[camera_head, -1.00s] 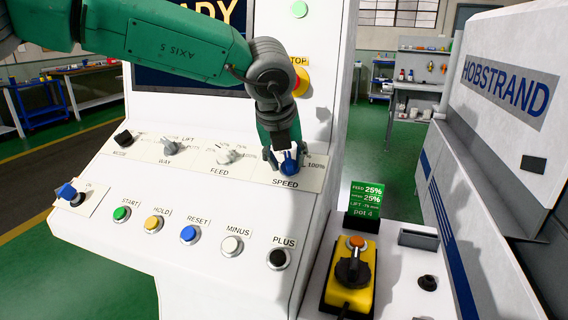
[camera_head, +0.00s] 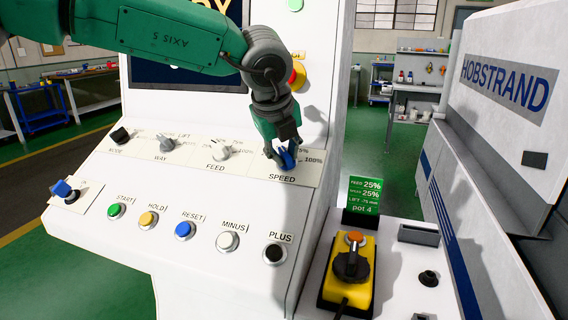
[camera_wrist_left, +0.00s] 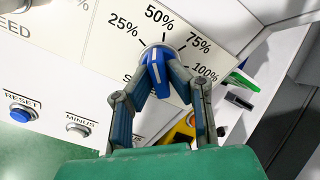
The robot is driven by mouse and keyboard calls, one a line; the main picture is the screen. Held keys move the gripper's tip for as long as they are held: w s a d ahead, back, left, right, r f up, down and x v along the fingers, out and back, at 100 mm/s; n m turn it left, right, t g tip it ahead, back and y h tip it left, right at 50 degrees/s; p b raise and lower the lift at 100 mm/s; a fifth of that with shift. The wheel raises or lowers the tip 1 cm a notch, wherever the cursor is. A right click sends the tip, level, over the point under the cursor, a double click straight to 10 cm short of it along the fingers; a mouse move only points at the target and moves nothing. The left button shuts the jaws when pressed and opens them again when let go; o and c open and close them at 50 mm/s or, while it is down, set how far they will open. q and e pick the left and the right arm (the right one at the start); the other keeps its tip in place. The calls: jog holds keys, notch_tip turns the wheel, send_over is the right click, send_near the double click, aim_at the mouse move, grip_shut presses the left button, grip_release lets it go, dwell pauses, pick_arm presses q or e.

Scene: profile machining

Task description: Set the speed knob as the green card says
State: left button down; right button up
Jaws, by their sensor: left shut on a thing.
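The blue speed knob (camera_head: 287,159) sits on the white panel above the SPEED label. My left gripper (camera_head: 284,153) is shut on it, one finger on each side. In the left wrist view the knob (camera_wrist_left: 156,70) shows a white pointer line, aimed roughly up towards the 50% mark, between 25% and 75%. My left gripper (camera_wrist_left: 160,80) also shows there, with both fingertips at the knob. The green card (camera_head: 364,194) stands right of the panel and reads feed 25%, speed 25%, lift -75 mm, pot 4. My right gripper is not in view.
The feed knob (camera_head: 221,152) is left of the speed knob. A row of push buttons runs below, ending in the black PLUS button (camera_head: 274,253). A red stop button (camera_head: 297,75) is above, close to my arm. A yellow control box (camera_head: 349,270) lies below the card.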

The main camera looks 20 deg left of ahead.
pick_arm(q)
jog(key=shift+w+a+r, duration=0.15)
jog(key=shift+w+r, duration=0.05)
jog(key=shift+r, duration=0.15)
jog(key=shift+d+r+n, duration=0.1)
jog(key=shift+d+n, duration=0.1)
jog(key=shift+n, duration=0.1)
jog(key=shift+n+b, duration=0.55)
jog(key=shift+n, duration=0.15)
jog(key=n+b, duration=0.1)
jog(key=n, duration=0.1)
jog(key=shift+n+b, duration=0.35)
jog(key=shift+n, duration=0.05)
jog(key=c, duration=1.6)
grip_release()
jog(key=shift+o, duration=0.8)
jog(key=shift+s, duration=0.1)
jog(key=shift+f, duration=0.2)
